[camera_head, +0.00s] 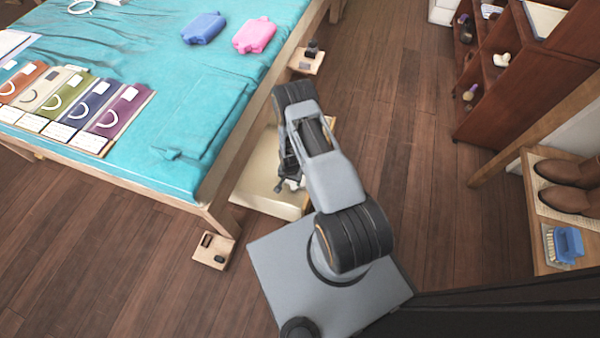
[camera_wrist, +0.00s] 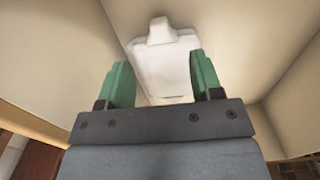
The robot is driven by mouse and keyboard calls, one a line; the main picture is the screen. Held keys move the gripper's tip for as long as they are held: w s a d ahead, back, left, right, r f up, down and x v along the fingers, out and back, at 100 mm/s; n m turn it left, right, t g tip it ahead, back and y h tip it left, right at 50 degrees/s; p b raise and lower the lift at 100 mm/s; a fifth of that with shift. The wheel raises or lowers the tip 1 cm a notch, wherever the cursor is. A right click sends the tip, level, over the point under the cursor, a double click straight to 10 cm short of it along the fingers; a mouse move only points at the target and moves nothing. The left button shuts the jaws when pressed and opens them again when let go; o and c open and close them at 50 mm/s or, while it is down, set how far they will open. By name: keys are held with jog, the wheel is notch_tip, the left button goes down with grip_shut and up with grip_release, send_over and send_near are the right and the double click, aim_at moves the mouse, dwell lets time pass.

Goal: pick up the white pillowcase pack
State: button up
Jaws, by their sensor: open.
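A white item (camera_wrist: 163,62) with a narrow tab at its top lies in a cream-lined box, in the wrist view. It is the only white pack-like thing there, and I take it for the white pillowcase pack. My gripper (camera_wrist: 161,76) is open, with its green fingers apart and the white item showing between and beyond them. I see no finger closed on it. In the head view my gripper (camera_head: 289,174) is over the cream box (camera_head: 252,178) beside the bed; my arm hides much of the box's inside.
The bed (camera_head: 190,120) with a teal cover stands to the left, its wooden edge close to my arm. Blue (camera_head: 203,28) and pink (camera_head: 254,36) bottle-shaped items and a board of colour samples (camera_head: 70,105) lie on it. Open wood floor (camera_head: 400,120) is to the right, before shelves (camera_head: 485,70).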

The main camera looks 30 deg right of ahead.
aim_at(292, 189)
notch_tip(292, 189, down, 11)
jog(key=b, duration=0.4)
jog(key=shift+s+f+b, duration=0.1)
jog(key=shift+s+b, duration=0.05)
jog(key=shift+b, duration=0.25)
grip_shut()
dwell(0.3)
